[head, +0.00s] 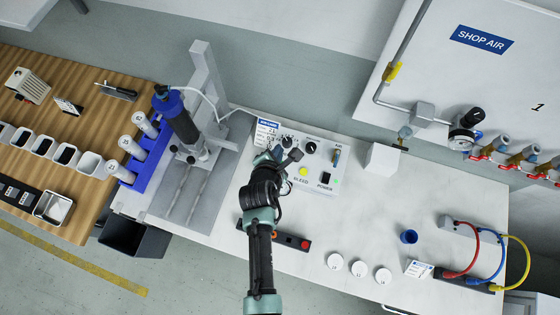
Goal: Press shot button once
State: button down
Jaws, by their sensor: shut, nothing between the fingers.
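A white control box (318,192) stands on the pale bench. It carries dark knobs, a yellow button (303,171) above the word BLEED, a black POWER switch (325,177) and a small green light. I cannot read a SHOT label; the left part of the box's face is hidden behind my gripper. My gripper (280,153) is shut and empty, over the left side of the box, below the left knob (287,141) and left of the yellow button. I cannot tell whether its tips touch the face.
Left of the box is a stand with a blue-and-black tool (181,122) and a blue rack of white cylinders (150,165). A dark strip with red and orange buttons (290,238) lies partly behind my arm. A white block (382,159) stands right.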

notch_tip(320, 180, down, 8)
jog(key=b, duration=0.7)
jog(key=shift+r, duration=0.25)
jog(key=shift+f, duration=0.4)
jog(key=shift+f+b, duration=0.15)
jog(key=shift+b, duration=0.15)
dwell(0.8)
jog(key=shift+f, duration=0.25)
jog(key=shift+f+b, duration=0.4)
jog(key=shift+f, duration=0.1)
dwell(0.6)
jog(key=shift+r, duration=0.1)
jog(key=shift+r+p, duration=0.8)
jog(key=shift+p, duration=0.25)
